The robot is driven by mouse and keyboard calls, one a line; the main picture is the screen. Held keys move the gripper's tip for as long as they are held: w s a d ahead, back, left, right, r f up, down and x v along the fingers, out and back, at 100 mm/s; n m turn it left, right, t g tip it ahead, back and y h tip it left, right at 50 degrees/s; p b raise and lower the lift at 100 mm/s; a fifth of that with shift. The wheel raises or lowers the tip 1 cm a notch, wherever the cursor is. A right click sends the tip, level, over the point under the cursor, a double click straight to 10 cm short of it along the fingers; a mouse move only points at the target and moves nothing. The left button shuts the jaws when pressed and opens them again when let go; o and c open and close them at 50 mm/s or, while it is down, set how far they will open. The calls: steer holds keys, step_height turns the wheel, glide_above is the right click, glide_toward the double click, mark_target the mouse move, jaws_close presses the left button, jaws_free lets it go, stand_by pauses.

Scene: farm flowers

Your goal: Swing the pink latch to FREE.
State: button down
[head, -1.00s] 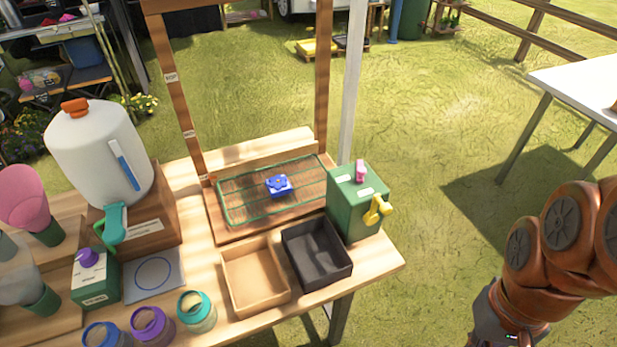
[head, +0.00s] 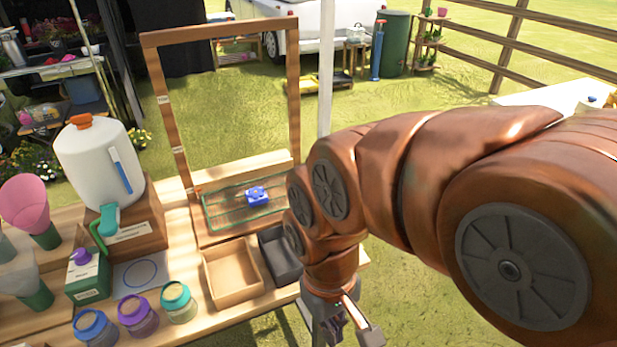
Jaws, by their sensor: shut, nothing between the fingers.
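The pink latch and the green box that carries it are hidden behind my arm in the head view. My gripper (head: 345,328) hangs at the lower middle of the picture, in front of the table's right end. Its jaws look small and dark here and are shut with nothing between them. How far the gripper is from the latch cannot be told, because the arm covers that spot.
A black tray (head: 279,262) and a wooden tray (head: 205,262) lie left of my arm. Several lidded jars (head: 137,318) line the table's front.

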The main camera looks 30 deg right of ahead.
steer(key=shift+w, duration=0.1)
steer(key=w+d+r+m+t+y+p, duration=0.1)
steer(key=w+d+r+m+y, duration=0.15)
steer(key=w+m+y, duration=0.4)
steer(key=w+d+r+m+t+y+p, duration=0.1)
steer(key=w+d+r+m+y, duration=0.2)
steer(key=w+m, duration=0.65)
steer(key=w+d+m+t+y, duration=0.1)
steer(key=w+d, duration=0.1)
steer(key=d, duration=0.2)
steer(key=w+d+m+t, duration=0.1)
steer(key=w+d+t, duration=0.1)
steer(key=d, duration=0.2)
steer(key=w+d+m+t+y, duration=0.1)
steer(key=w+d+m+t, duration=0.1)
steer(key=w+d, duration=0.1)
steer(key=shift+d+f+y, duration=0.15)
steer(key=shift+d+y, duration=0.2)
steer(key=shift+d, duration=0.2)
steer(key=s+d+f+m+t+h, duration=0.1)
steer(key=d+m+t, duration=0.4)
steer(key=d, duration=1)
steer(key=shift+s+f+m+t+p, duration=0.35)
steer(key=shift+s+m, duration=0.1)
steer(key=shift+m, duration=0.45)
steer(key=shift+a, duration=0.15)
